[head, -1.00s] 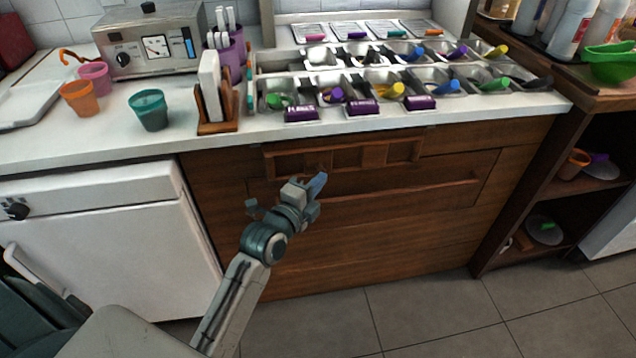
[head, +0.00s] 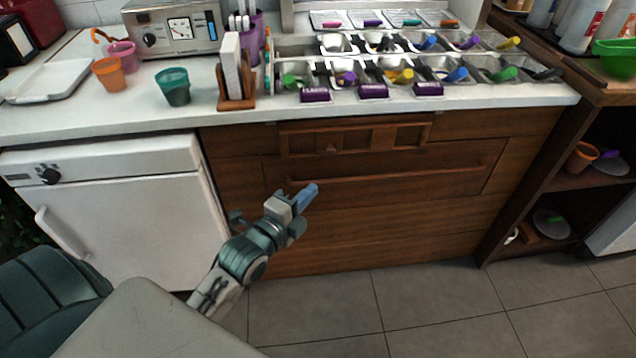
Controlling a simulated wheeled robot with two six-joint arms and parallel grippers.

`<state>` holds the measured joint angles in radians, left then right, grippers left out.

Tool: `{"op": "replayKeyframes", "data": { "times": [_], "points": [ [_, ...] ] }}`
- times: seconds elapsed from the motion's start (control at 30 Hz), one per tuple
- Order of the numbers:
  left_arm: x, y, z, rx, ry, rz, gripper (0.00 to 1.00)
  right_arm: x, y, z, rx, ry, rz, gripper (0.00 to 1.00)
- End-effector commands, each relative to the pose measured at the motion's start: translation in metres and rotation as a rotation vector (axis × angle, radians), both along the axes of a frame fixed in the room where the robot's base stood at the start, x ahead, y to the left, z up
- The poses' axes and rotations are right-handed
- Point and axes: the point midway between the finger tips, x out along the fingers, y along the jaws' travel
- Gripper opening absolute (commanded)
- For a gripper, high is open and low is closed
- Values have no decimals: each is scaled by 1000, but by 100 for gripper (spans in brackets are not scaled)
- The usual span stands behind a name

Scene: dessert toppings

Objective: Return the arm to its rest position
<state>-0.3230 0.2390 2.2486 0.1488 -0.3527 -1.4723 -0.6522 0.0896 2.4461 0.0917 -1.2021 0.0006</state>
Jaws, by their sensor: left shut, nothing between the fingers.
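My left gripper (head: 304,198) is in the middle of the head view, in front of the wooden drawer front (head: 390,185) and below the counter. Its fingers are shut with nothing between them, and they point up and to the right. My left arm reaches up to it from the lower left. The gripper appears clear of the counter. My right gripper does not show.
The white counter (head: 60,125) holds orange and teal cups (head: 173,87), a napkin holder (head: 237,92) and several metal topping bins (head: 440,68). A white appliance (head: 120,220) stands at left, open shelves (head: 590,185) at right. The tiled floor (head: 430,305) is clear.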

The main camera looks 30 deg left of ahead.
Motion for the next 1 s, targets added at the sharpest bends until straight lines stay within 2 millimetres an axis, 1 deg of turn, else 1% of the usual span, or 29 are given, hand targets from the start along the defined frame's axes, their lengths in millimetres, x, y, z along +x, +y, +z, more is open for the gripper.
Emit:
{"op": "replayKeyframes", "data": {
  "times": [0.03, 0.13, 0.37, 0.47, 0.53, 0.57, 0.67, 0.7, 0.8, 0.9, 1.0],
  "points": [
    [-4, 0, 0, 0, 1, -1, 0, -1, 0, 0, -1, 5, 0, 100],
    [-9, 1, 1, 1, 0, -1, 0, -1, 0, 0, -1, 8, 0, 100],
    [-11, 1, 0, -8, 6, 0, 0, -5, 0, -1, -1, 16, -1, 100],
    [-16, 0, -9, -71, 58, 9, 0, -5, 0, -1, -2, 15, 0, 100],
    [-26, -2, -23, -170, 136, 26, 0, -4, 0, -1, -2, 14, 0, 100],
    [-31, -3, -30, -226, 179, 39, 0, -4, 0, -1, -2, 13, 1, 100],
    [-55, -6, -59, -449, 353, 110, 0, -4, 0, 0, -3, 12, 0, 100],
    [-66, -7, -71, -545, 425, 152, 0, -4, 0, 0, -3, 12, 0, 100],
    [-95, -10, -97, -760, 580, 271, 0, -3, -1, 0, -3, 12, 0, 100],
    [-121, -13, -114, -929, 690, 389, 0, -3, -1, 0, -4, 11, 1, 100],
    [-143, -15, -127, -1061, 771, 500, 0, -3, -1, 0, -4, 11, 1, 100]
  ]
}}
